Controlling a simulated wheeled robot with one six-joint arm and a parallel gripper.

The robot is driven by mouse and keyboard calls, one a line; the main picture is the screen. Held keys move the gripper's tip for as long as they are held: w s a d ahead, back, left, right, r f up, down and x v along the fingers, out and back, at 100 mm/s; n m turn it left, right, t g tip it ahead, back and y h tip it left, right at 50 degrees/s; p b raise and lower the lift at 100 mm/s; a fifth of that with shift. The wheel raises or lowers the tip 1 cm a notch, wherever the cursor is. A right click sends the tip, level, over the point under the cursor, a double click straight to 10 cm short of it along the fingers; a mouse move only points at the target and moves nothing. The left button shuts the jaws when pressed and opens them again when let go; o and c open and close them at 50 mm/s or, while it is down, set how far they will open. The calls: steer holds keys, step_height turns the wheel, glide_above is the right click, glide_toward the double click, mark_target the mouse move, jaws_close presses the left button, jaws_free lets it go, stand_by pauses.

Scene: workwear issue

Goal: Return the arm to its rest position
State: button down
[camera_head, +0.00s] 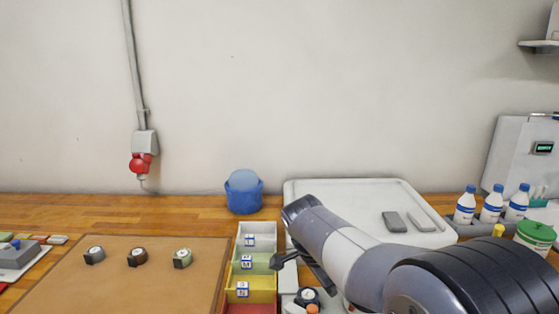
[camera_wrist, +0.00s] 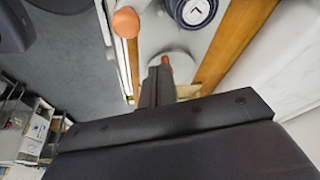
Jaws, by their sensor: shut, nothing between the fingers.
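My arm reaches in from the lower right in the head view, bent at a grey and white elbow. My gripper (camera_head: 279,262) is dark and hangs left of the arm, above the area beside the labelled bins. In the wrist view my gripper (camera_wrist: 160,72) shows as dark fingers close together, with nothing held. A dark round item with a white face (camera_head: 307,297) lies below and right of the gripper; a similar one with an "L" (camera_wrist: 193,10) shows at the top of the wrist view. The arm hides part of the white tray.
Bins in white (camera_head: 250,228), green, yellow and red stand left of the gripper. A blue container (camera_head: 243,196) is behind them. A brown mat (camera_head: 140,285) bears three small dial items. The white tray (camera_head: 330,186) holds two grey pieces. Bottles (camera_head: 491,204) and a green-lidded jar (camera_head: 535,236) stand right.

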steer(key=shift+w+a+f+n+t+y+p, duration=0.15)
steer(key=shift+w+a+n+t+y+p, duration=0.35)
steer(key=shift+n, duration=0.95)
steer(key=shift+w+a+f+n+t+y+p, duration=0.1)
steer(key=shift+w+a+n+t+y+p, duration=0.45)
steer(key=shift+n, duration=0.95)
steer(key=shift+w+a+f+n+t+y+p, duration=0.15)
steer(key=shift+w+a+n+p, duration=0.15)
steer(key=shift+w+n, duration=0.8)
steer(key=shift+s+n, duration=0.35)
steer(key=shift+n, duration=0.1)
